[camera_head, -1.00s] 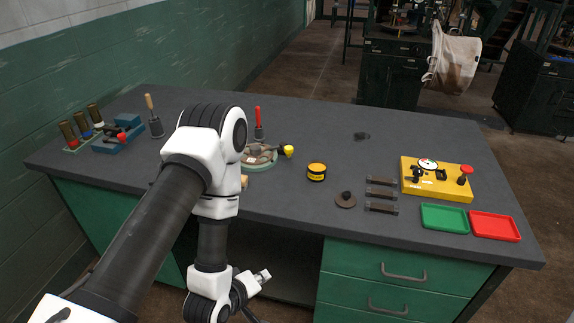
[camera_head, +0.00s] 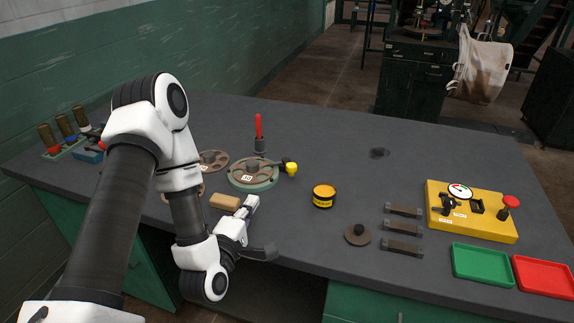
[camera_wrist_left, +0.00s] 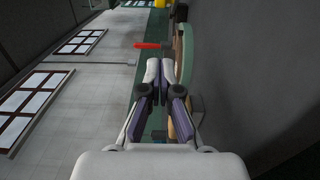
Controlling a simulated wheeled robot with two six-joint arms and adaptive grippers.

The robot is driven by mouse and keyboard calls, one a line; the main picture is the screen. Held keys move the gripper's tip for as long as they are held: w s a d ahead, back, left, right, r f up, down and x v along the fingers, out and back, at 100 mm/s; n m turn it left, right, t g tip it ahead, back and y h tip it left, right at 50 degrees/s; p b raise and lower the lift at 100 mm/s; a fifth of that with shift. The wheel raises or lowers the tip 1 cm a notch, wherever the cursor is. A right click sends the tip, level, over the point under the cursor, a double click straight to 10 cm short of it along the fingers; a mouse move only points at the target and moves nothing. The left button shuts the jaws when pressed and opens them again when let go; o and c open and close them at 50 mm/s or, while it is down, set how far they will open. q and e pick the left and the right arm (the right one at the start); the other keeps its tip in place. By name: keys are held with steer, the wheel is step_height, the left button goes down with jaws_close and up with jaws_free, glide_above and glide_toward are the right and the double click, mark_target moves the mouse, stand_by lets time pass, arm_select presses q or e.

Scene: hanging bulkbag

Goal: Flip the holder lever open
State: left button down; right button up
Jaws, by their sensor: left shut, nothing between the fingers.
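The round green holder (camera_head: 253,180) with a brown disc stands on the bench, right of centre-left in the head view. Its dark lever ends in a yellow knob (camera_head: 291,168) that sticks out to the right. My left gripper (camera_head: 252,202) is low beside the bench's front edge, in front of the holder and apart from the lever. In the left wrist view its closed fingers (camera_wrist_left: 158,72) are empty. The green holder rim (camera_wrist_left: 186,50) shows just beyond them, with a yellow piece (camera_wrist_left: 160,3) at the top edge. My right gripper is not in view.
A tan block (camera_head: 225,202) lies close beside the left gripper. A red-handled tool (camera_head: 259,133) stands behind the holder. A yellow tin (camera_head: 323,196), dark bars (camera_head: 402,228), a yellow control box (camera_head: 470,211) and green (camera_head: 482,264) and red (camera_head: 543,276) trays lie to the right.

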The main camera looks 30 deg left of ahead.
arm_select(q)
steer(key=shift+s+d+r, duration=0.1)
steer(key=shift+s+r, duration=0.1)
steer(key=shift+s, duration=0.15)
steer(key=shift+w, duration=0.1)
steer(key=p, duration=0.2)
steer(key=w+p, duration=0.1)
steer(key=p, duration=0.1)
steer(key=w+r+p, duration=0.1)
steer(key=p, duration=0.2)
steer(key=shift+w+a, duration=0.2)
steer(key=shift+a, duration=0.1)
steer(key=x, duration=0.5)
steer(key=f+x, duration=0.1)
steer(key=x, duration=0.1)
steer(key=shift+w, duration=0.15)
steer(key=w, duration=0.1)
steer(key=w+d, duration=0.1)
steer(key=w+d+p, duration=0.1)
steer(key=shift+w+f, duration=0.1)
steer(key=shift+w, duration=0.2)
steer(key=shift+a, duration=0.1)
